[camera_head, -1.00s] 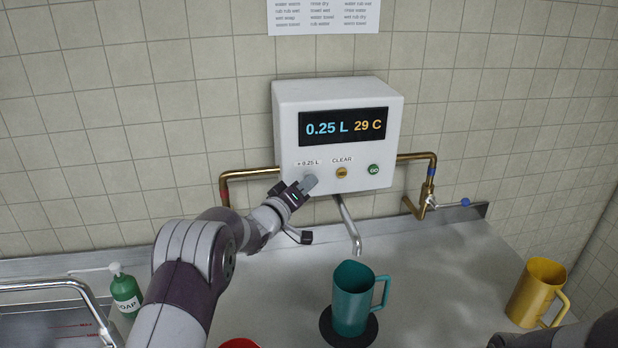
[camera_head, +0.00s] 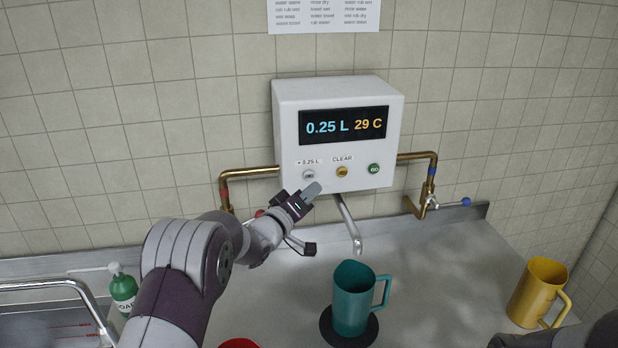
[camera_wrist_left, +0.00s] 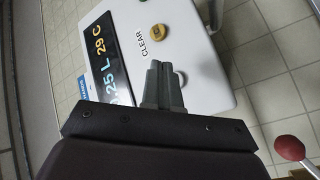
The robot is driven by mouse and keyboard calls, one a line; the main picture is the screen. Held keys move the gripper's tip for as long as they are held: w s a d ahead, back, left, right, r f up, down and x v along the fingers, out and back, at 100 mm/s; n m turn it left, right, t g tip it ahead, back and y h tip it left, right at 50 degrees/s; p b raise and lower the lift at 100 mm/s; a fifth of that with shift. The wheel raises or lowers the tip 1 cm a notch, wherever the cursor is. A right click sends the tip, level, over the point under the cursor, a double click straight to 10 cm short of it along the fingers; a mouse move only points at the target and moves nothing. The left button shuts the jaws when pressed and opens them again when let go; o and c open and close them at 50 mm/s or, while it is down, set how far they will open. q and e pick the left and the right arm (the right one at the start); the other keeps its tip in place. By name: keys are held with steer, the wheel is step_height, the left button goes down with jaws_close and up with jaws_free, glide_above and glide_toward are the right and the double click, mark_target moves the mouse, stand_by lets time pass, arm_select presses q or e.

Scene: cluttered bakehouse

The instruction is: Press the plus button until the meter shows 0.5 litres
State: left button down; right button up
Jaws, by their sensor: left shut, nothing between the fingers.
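The white water meter (camera_head: 290,110) hangs on the tiled wall. Its display (camera_head: 343,126) reads 0.25 L and 29 C. The plus button (camera_head: 308,174), grey and labelled + 0.25 L, is uncovered in the head view. The yellow CLEAR button (camera_head: 342,171) and green GO button (camera_head: 374,169) are to its right. My left gripper (camera_head: 312,190) is shut and empty, just below the plus button and apart from it.
A teal jug (camera_head: 352,300) stands on a dark round mat (camera_head: 327,325) below the spout (camera_head: 350,228). A yellow jug (camera_head: 535,290) is at the right, a green soap bottle (camera_head: 124,292) at the left by the sink. Brass pipes (camera_head: 240,174) flank the meter.

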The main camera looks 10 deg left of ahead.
arm_select(q)
steer(key=s, duration=0.1)
steer(key=s+d, duration=0.1)
steer(key=shift+s, duration=0.3)
arm_select(e)
steer(key=shift+f, duration=0.15)
stand_by(3.1)
